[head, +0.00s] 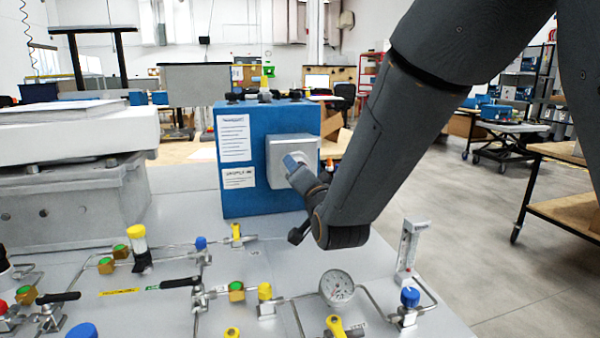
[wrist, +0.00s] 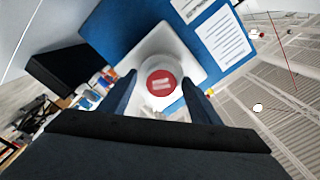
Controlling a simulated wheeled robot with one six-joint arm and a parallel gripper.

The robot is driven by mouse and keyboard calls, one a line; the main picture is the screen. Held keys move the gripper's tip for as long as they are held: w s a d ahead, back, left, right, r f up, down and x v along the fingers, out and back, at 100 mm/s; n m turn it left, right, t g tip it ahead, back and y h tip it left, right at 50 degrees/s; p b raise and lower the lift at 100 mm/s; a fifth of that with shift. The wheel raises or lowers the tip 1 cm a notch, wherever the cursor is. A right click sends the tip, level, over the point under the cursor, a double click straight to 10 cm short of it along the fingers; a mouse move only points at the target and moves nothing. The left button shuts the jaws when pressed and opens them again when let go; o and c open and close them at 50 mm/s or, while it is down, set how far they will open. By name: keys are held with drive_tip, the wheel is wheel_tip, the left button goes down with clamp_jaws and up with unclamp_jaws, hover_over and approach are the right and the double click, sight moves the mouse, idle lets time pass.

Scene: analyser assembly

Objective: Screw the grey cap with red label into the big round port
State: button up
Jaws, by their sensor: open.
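The grey cap with the red label (wrist: 161,84) shows in the wrist view between my two fingertips, its red face toward the camera. It is at the front of a light grey square housing (wrist: 190,62) on the blue analyser box (wrist: 122,28). My gripper (wrist: 160,80) is open, one finger on each side of the cap. I cannot tell whether the fingers touch it. The cap covers the round port, so how deep it sits is hidden. In the head view my gripper (head: 294,161) is against the front of the grey housing (head: 280,147), largely hiding the cap.
The blue box (head: 240,196) stands on a grey bench with papers on its front. Pipes, valves and a pressure gauge (head: 337,287) stand in front, with a flow tube (head: 410,245) at right. A grey block (head: 70,205) stands at left. Open floor lies to the right.

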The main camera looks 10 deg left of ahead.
drive_tip(key=n+p, duration=0.1)
drive_tip(key=n, duration=0.8)
drive_tip(key=shift+d+f+n, duration=0.1)
drive_tip(key=shift+f+n, duration=0.05)
drive_tip(key=shift+n, duration=0.25)
drive_tip(key=shift+c, duration=0.4)
